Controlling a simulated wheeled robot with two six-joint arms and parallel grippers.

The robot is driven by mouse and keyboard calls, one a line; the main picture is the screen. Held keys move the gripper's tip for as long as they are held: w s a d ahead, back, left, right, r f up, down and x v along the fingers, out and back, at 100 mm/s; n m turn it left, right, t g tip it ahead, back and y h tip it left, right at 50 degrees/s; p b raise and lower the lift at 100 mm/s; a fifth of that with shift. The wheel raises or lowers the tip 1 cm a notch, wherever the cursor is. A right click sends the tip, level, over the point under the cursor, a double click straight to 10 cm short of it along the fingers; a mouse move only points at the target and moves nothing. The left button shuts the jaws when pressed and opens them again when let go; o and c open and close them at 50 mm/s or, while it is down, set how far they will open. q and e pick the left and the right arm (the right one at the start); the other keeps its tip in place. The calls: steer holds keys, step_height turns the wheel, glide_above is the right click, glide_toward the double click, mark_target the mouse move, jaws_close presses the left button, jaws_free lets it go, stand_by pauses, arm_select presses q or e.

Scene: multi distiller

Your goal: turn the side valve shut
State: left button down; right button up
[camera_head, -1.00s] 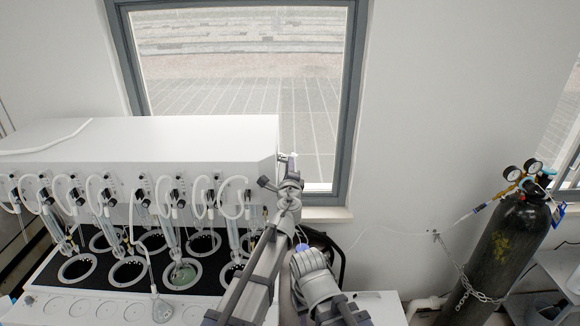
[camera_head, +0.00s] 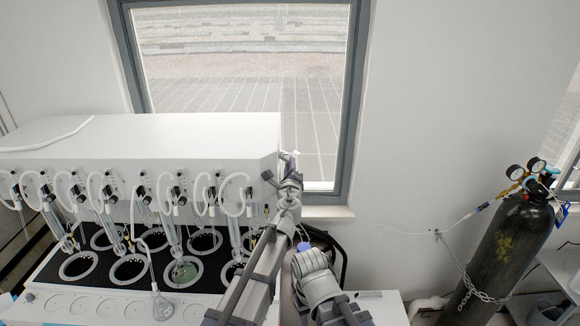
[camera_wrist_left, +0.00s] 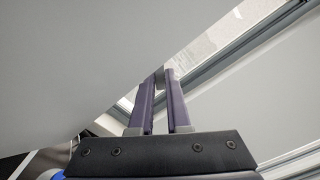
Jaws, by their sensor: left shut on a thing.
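The white multi distiller (camera_head: 150,137) stands on the left in the head view. My left arm reaches up to its right end, and my left gripper (camera_head: 289,172) is at that side, close to the window. A small white side valve (camera_head: 290,156) shows just past the gripper, partly covered by it. In the left wrist view the two purple fingers of my left gripper (camera_wrist_left: 159,82) are close together at the tips, shut on a small grey piece (camera_wrist_left: 159,74) beside the pale side panel (camera_wrist_left: 70,70). The valve's exact angle is too small to tell. My right gripper is not in view.
Several glass condensers with white hoses hang along the distiller's front, above a row of round wells (camera_head: 130,269). A window (camera_head: 235,80) is behind. A chained black gas cylinder (camera_head: 512,245) with gauges stands at the right. Bare wall lies between.

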arm_select(q)
steer(key=c, duration=0.9)
jaws_free()
steer(key=shift+s, duration=0.15)
steer(key=s, duration=0.7)
steer(key=shift+s, duration=0.35)
steer(key=shift+w, duration=0.1)
